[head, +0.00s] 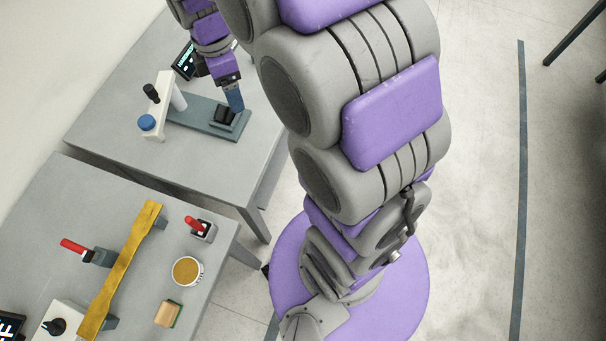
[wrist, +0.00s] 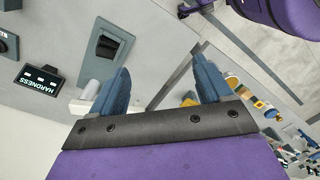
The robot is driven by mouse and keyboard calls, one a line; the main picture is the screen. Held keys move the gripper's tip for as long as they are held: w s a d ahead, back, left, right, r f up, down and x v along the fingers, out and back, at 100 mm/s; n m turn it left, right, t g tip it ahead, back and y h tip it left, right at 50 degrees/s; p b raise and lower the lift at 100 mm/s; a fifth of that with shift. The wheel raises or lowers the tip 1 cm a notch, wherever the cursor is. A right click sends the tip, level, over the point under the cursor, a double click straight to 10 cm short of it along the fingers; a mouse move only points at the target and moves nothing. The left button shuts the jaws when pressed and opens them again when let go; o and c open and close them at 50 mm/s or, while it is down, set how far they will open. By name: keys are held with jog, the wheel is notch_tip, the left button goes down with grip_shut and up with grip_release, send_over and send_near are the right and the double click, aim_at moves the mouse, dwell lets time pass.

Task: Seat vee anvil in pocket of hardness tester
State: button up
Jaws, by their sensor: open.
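The hardness tester's grey base plate (head: 193,117) lies on the far table. The dark vee anvil (head: 225,115) appears at the raised pocket block on the plate's right end. In the wrist view, the dark anvil (wrist: 107,46) shows inside the grey frame of the pocket block (wrist: 127,40); how deep it sits I cannot tell. My gripper (head: 236,108) is at the block's right side in the head view, close above it. Its blue fingers (wrist: 163,85) are spread in the wrist view with nothing visible between them. Whether a finger touches the anvil is unclear.
A white upright (head: 164,105) and blue knob (head: 146,122) stand left of the pocket. The HARDNESS display (head: 184,60) stands behind. The near table holds a yellow bar (head: 122,262), red-handled tools (head: 75,246), a round cup (head: 187,271) and a small block (head: 168,314).

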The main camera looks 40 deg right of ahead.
jog(key=s+m+g, duration=0.1)
jog(key=s+m, duration=1.4)
jog(key=s, duration=1.1)
jog(key=shift+d+m, duration=0.2)
jog(key=shift+m, duration=0.2)
jog(key=shift+o, duration=0.5)
jog(key=shift+r, duration=0.1)
